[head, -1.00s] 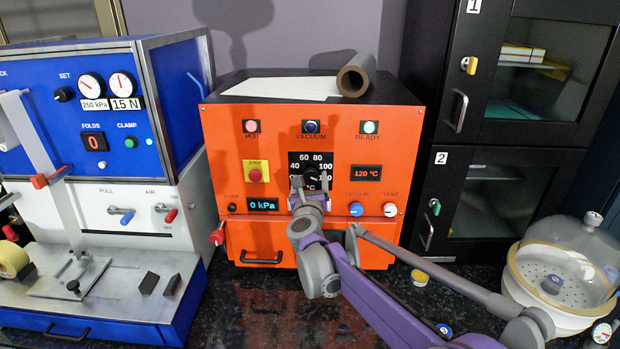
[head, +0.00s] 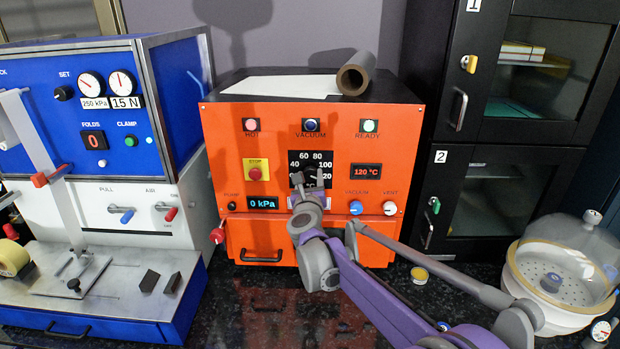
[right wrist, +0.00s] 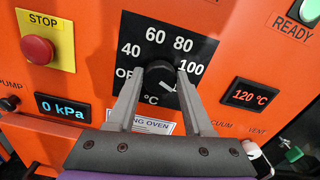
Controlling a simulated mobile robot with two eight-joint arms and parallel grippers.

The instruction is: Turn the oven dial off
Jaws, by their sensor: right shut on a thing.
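The oven dial (head: 310,174) is a round black knob on a black scale plate on the front of the orange oven (head: 224,130). In the right wrist view the dial (right wrist: 160,76) has a white pointer mark aimed to the lower right, away from the OFF label at left. My right gripper (head: 303,182) is at the dial. In the right wrist view its two grey fingers (right wrist: 161,78) are shut on the dial, one on each side. They hide the 120 mark and part of OFF. My left gripper is not in view.
The oven's temperature display (head: 367,171) reads 120 °C and its pressure display (head: 263,204) reads 0 kPa. A red stop button (head: 255,173) is left of the dial. A blue press machine (head: 170,100) stands at left, a black cabinet (head: 450,190) and domed desiccator (head: 560,270) at right.

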